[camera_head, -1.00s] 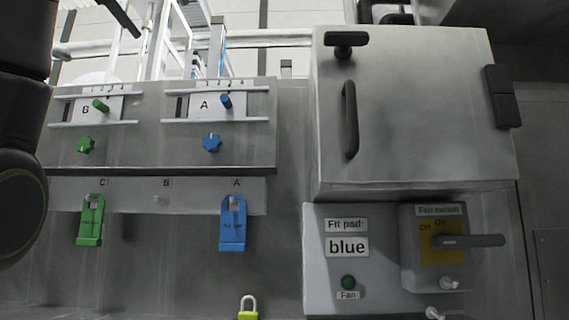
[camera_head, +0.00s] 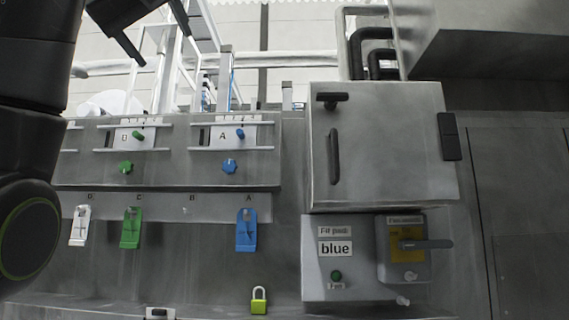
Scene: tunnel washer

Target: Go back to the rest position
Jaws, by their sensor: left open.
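My left gripper (camera_head: 163,47) is at the top left, dark, with its two fingers apart and nothing between them. It is in front of the white frame and above the panel with the green and blue knobs, apart from both. My dark left arm fills the left edge and hides part of the panel behind it. My right gripper is not in view.
A grey control panel (camera_head: 200,172) has labelled sliders and knobs. White (camera_head: 80,226), green (camera_head: 130,228) and blue (camera_head: 246,230) tags hang below. A yellow-green padlock (camera_head: 259,301) is at the bottom. A closed grey cabinet (camera_head: 385,145) stands above a fan switch (camera_head: 408,245).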

